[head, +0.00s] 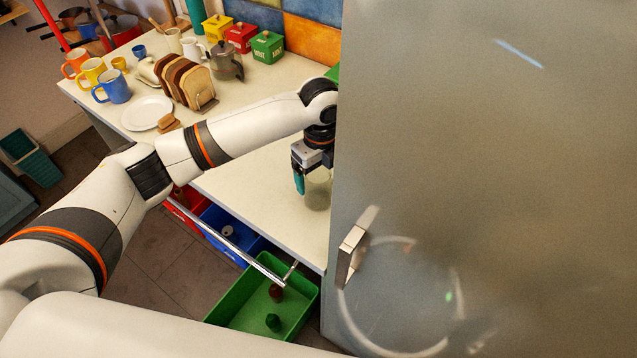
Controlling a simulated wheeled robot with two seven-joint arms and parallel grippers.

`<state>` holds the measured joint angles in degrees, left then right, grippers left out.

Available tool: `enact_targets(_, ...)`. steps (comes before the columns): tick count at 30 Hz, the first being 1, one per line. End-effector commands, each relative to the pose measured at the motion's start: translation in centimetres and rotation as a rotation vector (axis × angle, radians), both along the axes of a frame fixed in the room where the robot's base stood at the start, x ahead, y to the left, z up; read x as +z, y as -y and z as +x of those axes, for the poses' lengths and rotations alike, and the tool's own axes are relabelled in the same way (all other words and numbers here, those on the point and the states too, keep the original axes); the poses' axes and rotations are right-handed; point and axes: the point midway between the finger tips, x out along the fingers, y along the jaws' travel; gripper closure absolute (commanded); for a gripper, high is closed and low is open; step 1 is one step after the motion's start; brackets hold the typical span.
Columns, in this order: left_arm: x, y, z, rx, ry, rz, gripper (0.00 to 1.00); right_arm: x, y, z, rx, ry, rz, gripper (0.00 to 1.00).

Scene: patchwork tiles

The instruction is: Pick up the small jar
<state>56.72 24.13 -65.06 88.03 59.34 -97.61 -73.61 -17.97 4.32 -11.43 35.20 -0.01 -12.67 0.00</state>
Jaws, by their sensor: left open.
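A small translucent jar (318,192) with a greenish tint stands upright on the pale counter (262,190), close to the left edge of a large grey door. My left gripper (309,182) is at the jar, pointing down from above. One teal fingertip shows on the jar's left side; the other finger is hidden behind the jar or the door. The gripper is open, and I cannot tell whether the visible finger touches the jar. My right gripper is out of view.
The grey door (500,150) with a metal handle (351,255) fills the right side. Bread slices in a rack (185,82), a metal pot (227,62), colored tins and mugs stand farther back. The counter left of the jar is clear.

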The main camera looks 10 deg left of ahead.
Motion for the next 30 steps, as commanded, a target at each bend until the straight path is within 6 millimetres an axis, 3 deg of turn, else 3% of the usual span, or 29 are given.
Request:
enact_targets(5,-1.1,-0.1,-0.2,-0.001,-0.003,0.001,0.10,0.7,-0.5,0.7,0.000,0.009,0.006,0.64)
enact_targets(10,-3.5,-0.3,-0.7,0.001,-0.005,0.002,0.10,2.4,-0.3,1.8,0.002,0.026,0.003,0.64)
enact_targets(15,-5.5,-0.3,-0.7,-0.001,-0.001,0.001,0.10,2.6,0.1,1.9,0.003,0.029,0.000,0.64)
enact_targets(23,-5.9,-0.2,-0.6,-0.001,0.001,0.000,0.10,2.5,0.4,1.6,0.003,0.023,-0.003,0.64)
enact_targets(30,-5.8,-0.2,-0.6,-0.001,0.001,0.000,0.50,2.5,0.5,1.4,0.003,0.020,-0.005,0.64)
